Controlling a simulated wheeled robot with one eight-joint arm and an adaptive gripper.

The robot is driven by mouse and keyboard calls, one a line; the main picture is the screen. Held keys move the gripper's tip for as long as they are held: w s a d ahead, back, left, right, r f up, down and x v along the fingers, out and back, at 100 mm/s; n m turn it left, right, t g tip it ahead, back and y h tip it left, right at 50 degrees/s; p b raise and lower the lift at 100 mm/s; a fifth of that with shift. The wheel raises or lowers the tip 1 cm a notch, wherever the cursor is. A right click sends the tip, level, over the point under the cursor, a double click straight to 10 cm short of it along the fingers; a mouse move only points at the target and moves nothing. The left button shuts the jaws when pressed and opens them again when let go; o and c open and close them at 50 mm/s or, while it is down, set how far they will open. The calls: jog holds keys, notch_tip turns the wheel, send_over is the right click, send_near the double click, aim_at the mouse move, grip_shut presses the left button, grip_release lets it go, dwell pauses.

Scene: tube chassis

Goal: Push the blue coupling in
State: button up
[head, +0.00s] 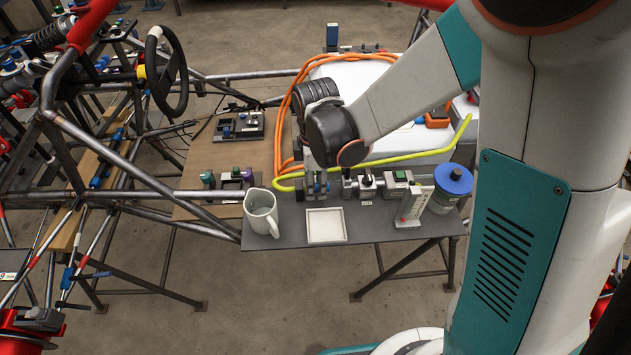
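My gripper (317,192) points down at the back edge of the grey table, below the dark wrist of my arm. Small blue parts (323,183) show at its fingertips, among grey metal fittings. They may be the blue coupling, but they are too small and too covered to tell apart from the gripper. I cannot tell whether the fingers are open or shut, or whether they touch the coupling. How deep the coupling sits is also hidden.
The grey table (370,228) holds a white jug (261,212), a shallow white tray (326,226), a white gauge block (411,207) and a blue-topped spool (453,179). Fittings with a green box (400,176) stand right of my gripper. Orange hose (287,110) and chassis tubes lie behind.

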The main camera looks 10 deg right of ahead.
grip_shut()
jog(key=shift+s+d, duration=0.1)
jog(key=shift+d, duration=1.6)
jog(key=shift+o, duration=1.9)
grip_release()
jog(key=shift+d, duration=0.1)
notch_tip(320, 180, up, 12)
jog(key=shift+s, duration=0.1)
